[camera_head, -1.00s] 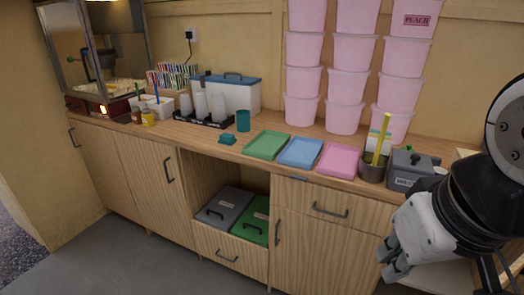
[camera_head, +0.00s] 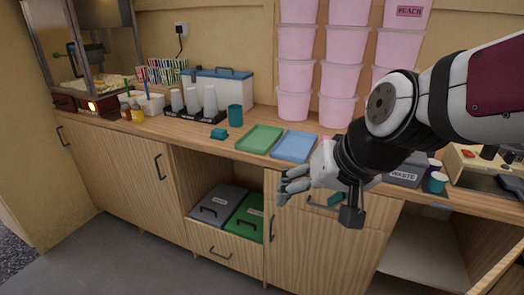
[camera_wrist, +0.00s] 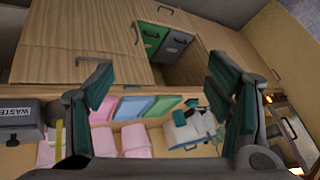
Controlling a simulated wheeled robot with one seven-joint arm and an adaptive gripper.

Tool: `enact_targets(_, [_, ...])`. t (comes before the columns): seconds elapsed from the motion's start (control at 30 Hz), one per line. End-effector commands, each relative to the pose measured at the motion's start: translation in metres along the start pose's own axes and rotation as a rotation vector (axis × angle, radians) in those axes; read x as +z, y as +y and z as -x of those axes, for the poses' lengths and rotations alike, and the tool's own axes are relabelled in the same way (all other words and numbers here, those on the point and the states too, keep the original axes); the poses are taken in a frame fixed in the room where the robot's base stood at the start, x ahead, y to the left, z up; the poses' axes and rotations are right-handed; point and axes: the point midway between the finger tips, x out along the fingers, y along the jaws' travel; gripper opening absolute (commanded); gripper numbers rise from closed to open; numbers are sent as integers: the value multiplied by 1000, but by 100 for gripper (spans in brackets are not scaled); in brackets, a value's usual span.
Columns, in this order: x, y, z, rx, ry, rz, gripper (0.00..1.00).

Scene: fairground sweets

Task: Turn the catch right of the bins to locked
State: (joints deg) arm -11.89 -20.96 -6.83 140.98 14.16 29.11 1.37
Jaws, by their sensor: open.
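The grey bin (camera_head: 218,203) and the green bin (camera_head: 246,217) sit side by side in the low open bay. They also show in the wrist view, the grey bin (camera_wrist: 174,45) and the green bin (camera_wrist: 152,38). Right of them is a cabinet door (camera_head: 265,250) with an upright dark handle (camera_head: 272,228). I cannot make out a catch clearly in either view. My gripper (camera_head: 312,200) is open and empty, in front of the drawer front right of the bins. In the wrist view its fingers (camera_wrist: 162,88) are wide apart with nothing between them. My arm hides part of the counter.
The counter holds a green tray (camera_head: 260,139), a blue tray (camera_head: 295,146), a teal cup (camera_head: 235,116) and a grey waste box (camera_head: 404,173). Pink tubs (camera_head: 294,105) are stacked behind. The floor (camera_head: 150,260) in front is clear.

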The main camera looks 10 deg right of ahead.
Motion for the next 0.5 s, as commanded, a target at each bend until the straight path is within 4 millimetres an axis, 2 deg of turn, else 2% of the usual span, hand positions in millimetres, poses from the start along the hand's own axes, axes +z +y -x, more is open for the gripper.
enact_targets(0.03, [-11, -6, -24, -11, 11, -27, 73])
enact_targets(0.23, [-56, -18, -104, -4, 118, -154, 73])
enact_targets(0.5, [-92, -7, -210, 126, 311, -266, 73])
